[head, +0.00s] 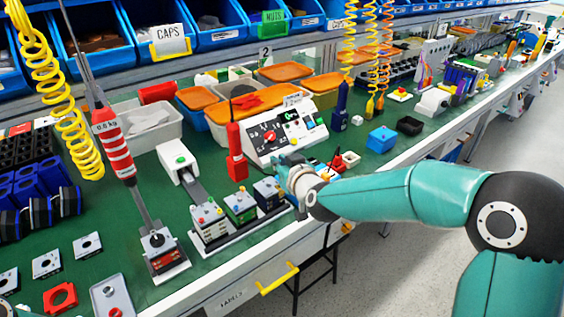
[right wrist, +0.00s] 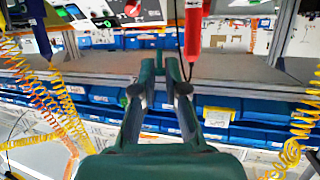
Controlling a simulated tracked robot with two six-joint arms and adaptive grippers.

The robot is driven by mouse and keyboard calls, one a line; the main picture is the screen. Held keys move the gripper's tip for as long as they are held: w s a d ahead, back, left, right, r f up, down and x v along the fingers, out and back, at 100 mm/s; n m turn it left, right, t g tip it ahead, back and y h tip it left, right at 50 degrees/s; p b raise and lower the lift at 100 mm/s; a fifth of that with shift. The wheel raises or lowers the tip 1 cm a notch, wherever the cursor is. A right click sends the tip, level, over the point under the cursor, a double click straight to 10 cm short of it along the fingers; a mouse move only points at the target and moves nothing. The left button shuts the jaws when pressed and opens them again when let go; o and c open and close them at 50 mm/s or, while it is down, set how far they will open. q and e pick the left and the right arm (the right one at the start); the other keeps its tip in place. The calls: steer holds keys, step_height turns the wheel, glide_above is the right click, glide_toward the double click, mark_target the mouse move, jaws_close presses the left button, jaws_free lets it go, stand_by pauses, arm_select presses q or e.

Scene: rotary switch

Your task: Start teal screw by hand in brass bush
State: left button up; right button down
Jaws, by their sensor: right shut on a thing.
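My right gripper (head: 285,162) is over the bench beside the switch panel, its arm reaching in from the right. In the right wrist view its fingers (right wrist: 160,62) are closed together at the tips around something small. I take this to be the teal screw, but its shape is hidden between the fingers. Three switch blocks stand in a row just left of and below the gripper: a grey one (head: 209,225), a green one (head: 240,207) and a dark one (head: 268,193). I cannot make out the brass bush. My left gripper is not in view.
The white switch panel (head: 290,130) with a red knob stands behind the gripper. A red hanging tool (head: 236,155) is close on its left, also seen in the right wrist view (right wrist: 193,40). A blue box (head: 382,138) sits to the right.

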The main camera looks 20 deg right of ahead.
steer(key=shift+s+d+f+b, duration=0.1)
steer(key=shift+f+b, duration=2.05)
steer(key=shift+f, duration=0.4)
steer(key=shift+f+b, duration=0.95)
steer(key=shift+b, duration=0.25)
steer(key=c, duration=1.1)
jaws_free()
steer(key=shift+c, duration=0.2)
steer(key=a+v, duration=0.1)
steer(key=v, duration=1.1)
steer(key=shift+d, duration=0.5)
